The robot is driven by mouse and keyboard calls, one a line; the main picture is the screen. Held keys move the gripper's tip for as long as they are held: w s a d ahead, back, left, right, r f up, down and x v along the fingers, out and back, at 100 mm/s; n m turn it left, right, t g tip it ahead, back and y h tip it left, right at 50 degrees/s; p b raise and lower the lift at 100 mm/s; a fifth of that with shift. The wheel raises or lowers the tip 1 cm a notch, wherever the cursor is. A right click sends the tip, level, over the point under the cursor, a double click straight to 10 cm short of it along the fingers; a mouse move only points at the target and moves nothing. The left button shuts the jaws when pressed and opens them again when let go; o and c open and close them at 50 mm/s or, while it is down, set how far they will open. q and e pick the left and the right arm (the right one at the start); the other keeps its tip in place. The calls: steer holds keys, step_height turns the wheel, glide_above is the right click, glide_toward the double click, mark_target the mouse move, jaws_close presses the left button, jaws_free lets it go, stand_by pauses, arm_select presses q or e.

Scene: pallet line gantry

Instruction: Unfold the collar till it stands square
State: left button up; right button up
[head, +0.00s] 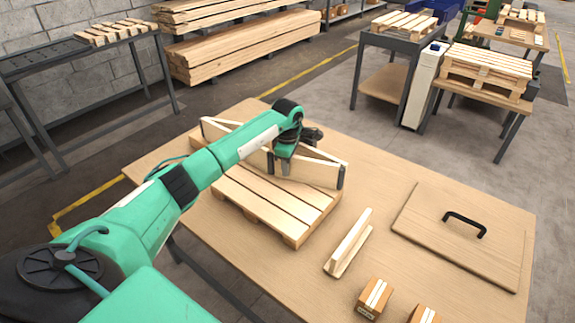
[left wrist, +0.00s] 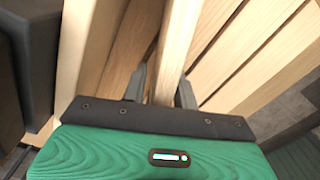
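The collar (head: 312,169) is pale wooden boards joined by dark hinges. It stands on edge on a slatted pallet (head: 275,205), partly folded, its panels meeting at narrow angles rather than square. My left gripper (head: 287,160) reaches down over the collar's middle, partly hidden by its own wrist. In the left wrist view, a collar board (left wrist: 173,55) runs between the two dark fingers of the left gripper (left wrist: 163,88). Whether both fingers press on the board cannot be made out. My right gripper is not in view.
On the table (head: 290,265), a wooden L-shaped piece (head: 350,243), a flat lid (head: 430,225) with a black handle (head: 465,222) and two small boxes (head: 374,298) lie to the right of the pallet. Bare tabletop lies between them. Other benches stand beyond.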

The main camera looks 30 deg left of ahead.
arm_select(q)
jaws_close()
